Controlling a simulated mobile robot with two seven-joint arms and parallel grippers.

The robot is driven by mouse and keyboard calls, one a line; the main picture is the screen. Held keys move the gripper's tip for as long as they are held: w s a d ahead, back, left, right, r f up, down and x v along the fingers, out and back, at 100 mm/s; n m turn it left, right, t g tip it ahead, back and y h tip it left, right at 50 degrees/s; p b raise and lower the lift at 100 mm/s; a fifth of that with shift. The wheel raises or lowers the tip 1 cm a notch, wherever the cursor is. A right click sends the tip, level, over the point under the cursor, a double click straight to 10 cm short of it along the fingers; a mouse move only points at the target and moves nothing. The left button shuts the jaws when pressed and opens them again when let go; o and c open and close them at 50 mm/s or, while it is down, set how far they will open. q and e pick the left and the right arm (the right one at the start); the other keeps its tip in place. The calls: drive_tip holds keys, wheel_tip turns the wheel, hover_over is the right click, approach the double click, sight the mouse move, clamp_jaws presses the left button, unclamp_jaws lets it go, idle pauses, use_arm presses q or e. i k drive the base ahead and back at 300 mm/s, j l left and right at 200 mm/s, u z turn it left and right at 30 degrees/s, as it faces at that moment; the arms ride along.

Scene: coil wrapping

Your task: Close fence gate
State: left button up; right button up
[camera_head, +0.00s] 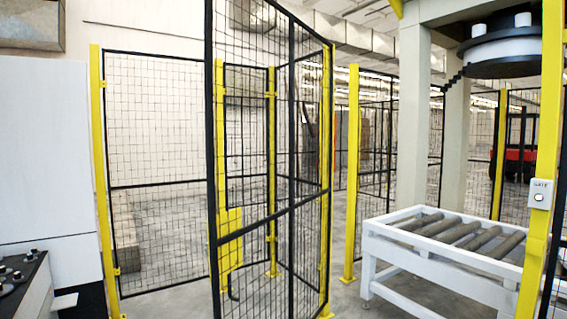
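The fence gate (262,130) is a tall black-framed wire mesh panel. It stands swung open, its near upright edge toward me at centre left and its far edge by a yellow post (326,180). A yellow latch box (230,240) with a dark handle below it shows at the gate's near edge, partly behind the black frame. Neither of my grippers is in view.
A white roller conveyor (440,255) stands at the right, below a dark round machine head (500,50). Mesh fence (155,150) with yellow posts runs behind. A control panel (20,275) is at the lower left. Bare floor shows between gate and conveyor.

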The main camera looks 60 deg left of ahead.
sight(224, 246)
drive_tip(key=j+u, duration=0.15)
drive_tip(key=j, duration=1.2)
drive_tip(key=j+u, duration=0.1)
drive_tip(key=j, duration=1.2)
drive_tip(key=j+u, duration=0.15)
drive_tip(key=j, duration=1.2)
